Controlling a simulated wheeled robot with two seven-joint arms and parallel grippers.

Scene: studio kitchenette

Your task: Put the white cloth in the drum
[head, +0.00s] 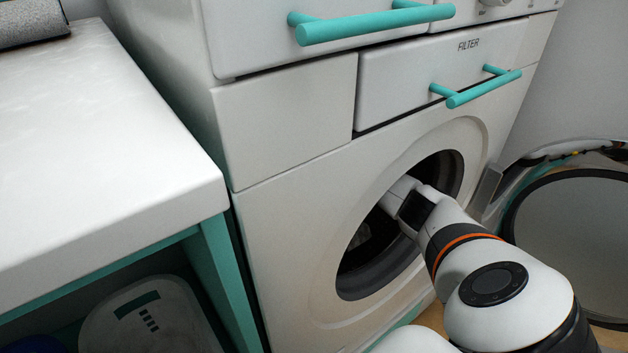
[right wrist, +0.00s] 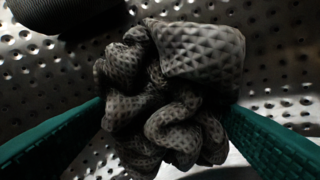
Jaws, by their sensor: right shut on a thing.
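The white cloth (right wrist: 170,90) is a crumpled, waffle-textured bundle that looks grey in the dim light in the right wrist view. My right gripper (right wrist: 166,110) is shut on it, with a teal finger on each side. Perforated metal of the drum (right wrist: 285,55) surrounds the bundle. In the head view my right arm reaches through the round opening into the dark drum (head: 372,255), and that gripper is hidden inside. I cannot tell whether the cloth touches the drum wall. My left gripper is in neither view.
The washer's round door (head: 575,235) stands open at the right. A drawer marked FILTER (head: 425,85) with a teal handle is above the opening. A white counter (head: 90,140) is at the left, with a pale container (head: 150,315) below. A dark rounded part (right wrist: 62,14) shows inside the drum.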

